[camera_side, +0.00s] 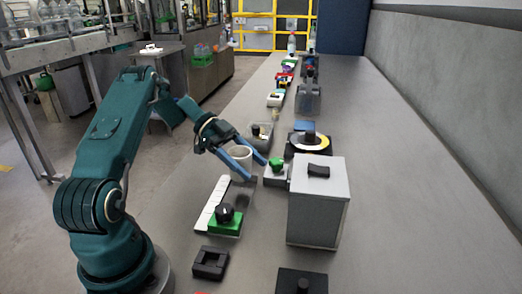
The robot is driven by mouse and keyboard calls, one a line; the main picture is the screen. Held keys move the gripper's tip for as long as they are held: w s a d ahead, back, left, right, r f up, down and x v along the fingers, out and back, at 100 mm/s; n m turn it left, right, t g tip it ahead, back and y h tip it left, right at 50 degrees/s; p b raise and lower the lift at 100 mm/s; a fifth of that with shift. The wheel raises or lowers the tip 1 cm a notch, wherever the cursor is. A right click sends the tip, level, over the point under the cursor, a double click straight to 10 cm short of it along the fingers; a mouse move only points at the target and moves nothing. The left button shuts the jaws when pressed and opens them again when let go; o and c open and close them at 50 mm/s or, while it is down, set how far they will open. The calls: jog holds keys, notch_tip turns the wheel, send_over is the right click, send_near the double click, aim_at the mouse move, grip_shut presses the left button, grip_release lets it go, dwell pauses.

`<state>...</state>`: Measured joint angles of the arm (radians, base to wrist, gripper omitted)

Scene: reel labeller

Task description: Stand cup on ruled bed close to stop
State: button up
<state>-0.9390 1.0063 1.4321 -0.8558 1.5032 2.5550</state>
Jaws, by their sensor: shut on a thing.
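A green block with a black knob (226,220), which looks like the stop, sits at the near end of the bed. The fingers partly hide the cup.
A grey lidded box (319,205) stands to the right of the bed. A small block with a green knob (276,170) is close to my fingertips. A black square frame (210,262) lies nearer. The bench's right side (420,220) is clear.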

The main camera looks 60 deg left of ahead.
jog(key=shift+f, duration=1.85)
jog(key=shift+f, duration=0.1)
